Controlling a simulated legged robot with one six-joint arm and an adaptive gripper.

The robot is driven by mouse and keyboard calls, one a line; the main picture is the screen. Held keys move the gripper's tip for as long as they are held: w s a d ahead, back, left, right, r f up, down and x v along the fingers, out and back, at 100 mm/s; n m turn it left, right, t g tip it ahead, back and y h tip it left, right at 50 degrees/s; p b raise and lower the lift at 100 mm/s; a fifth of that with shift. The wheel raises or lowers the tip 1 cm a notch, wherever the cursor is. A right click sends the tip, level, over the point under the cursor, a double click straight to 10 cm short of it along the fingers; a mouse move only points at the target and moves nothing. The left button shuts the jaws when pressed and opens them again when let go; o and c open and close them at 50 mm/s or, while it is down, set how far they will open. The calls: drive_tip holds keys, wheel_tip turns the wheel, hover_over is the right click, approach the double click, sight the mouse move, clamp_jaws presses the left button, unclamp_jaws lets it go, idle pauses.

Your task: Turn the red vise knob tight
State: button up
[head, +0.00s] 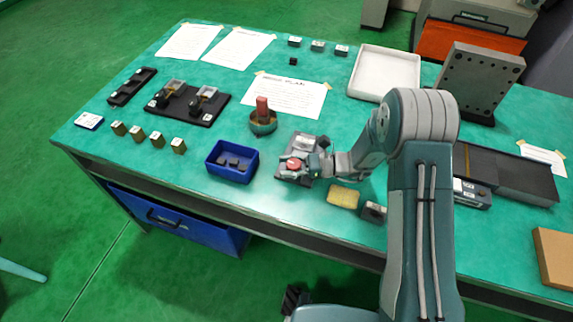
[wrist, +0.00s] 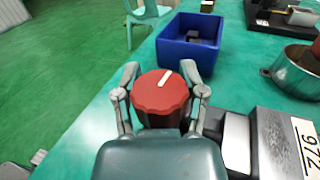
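The red vise knob (wrist: 160,92) is round with a ribbed edge and a white mark line on its top, which slants towards the upper right in the wrist view. It also shows in the head view (head: 293,164), on the grey vise (head: 303,145) near the table's front edge. My gripper (wrist: 160,80) is around the knob, one finger at its left side and one at its right. The fingers look closed against the rim. The contact itself is partly hidden, and the lower part of the knob is behind my gripper's body.
A blue bin (head: 232,175) with dark pieces stands left of the vise. A round pot (head: 263,127) with a red-brown block is behind it. A yellow pad (head: 343,196) and a small grey block (head: 374,211) lie to the right. The table's front edge is close.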

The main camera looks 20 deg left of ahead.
drive_tip(key=shift+w+m+t, duration=0.1)
drive_tip(key=shift+m+t, duration=0.2)
drive_tip(key=shift+t, duration=0.1)
drive_tip(key=shift+c, duration=0.2)
drive_tip(key=m+t, duration=0.1)
drive_tip(key=t, duration=0.1)
drive_tip(key=m+t, duration=0.3)
drive_tip(key=t, duration=0.2)
drive_tip(key=shift+w+m+y, duration=0.3)
drive_tip(key=shift+w, duration=0.05)
drive_tip(key=shift+o, duration=0.2)
drive_tip(key=m+t+h, duration=0.1)
drive_tip(key=m+t, duration=0.1)
drive_tip(key=m+t+h, duration=0.1)
drive_tip(key=t, duration=0.2)
drive_tip(key=m+t+h, duration=0.1)
drive_tip(key=m+t, duration=0.1)
drive_tip(key=t, duration=0.1)
drive_tip(key=shift+w+d+m, duration=0.2)
drive_tip(key=shift+w+m, duration=0.1)
drive_tip(key=shift+w, duration=0.1)
drive_tip(key=shift+t+h, duration=0.4)
drive_tip(key=o, duration=0.9)
drive_tip(key=shift+c, duration=0.2)
drive_tip(key=shift+d, duration=0.1)
